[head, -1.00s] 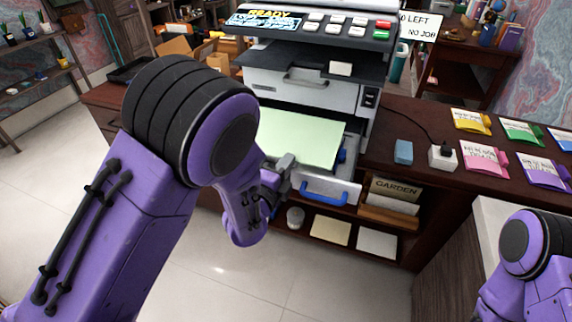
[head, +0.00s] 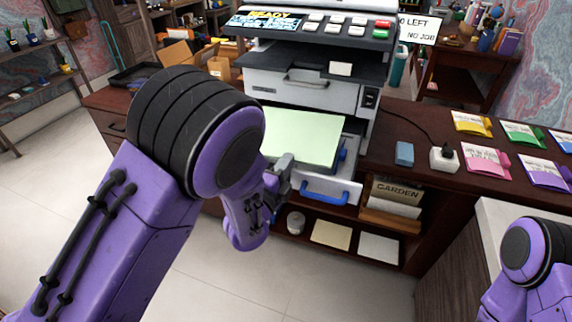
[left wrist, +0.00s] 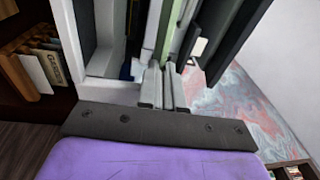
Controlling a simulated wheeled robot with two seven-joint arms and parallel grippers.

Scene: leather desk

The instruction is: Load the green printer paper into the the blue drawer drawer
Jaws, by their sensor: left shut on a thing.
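The green printer paper (head: 303,137) is a pale green stack lying over the pulled-out lower drawer of the printer. The blue drawer (head: 340,198) has a light front with a blue handle (head: 325,193) and blue parts inside. My left gripper (head: 286,165) is shut on the paper's near left edge. In the left wrist view, the left gripper's fingers (left wrist: 164,85) close on the green paper (left wrist: 175,28), seen edge-on. Whether the paper rests on the drawer's floor or is held above it, I cannot tell. My right gripper is out of view; only part of that arm shows.
The printer (head: 300,88) stands above with its upper tray shut. To the right on the desk are a blue block (head: 404,153), a white socket box (head: 444,159) and several coloured packets. A shelf below holds folders and paper sheets (head: 378,249).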

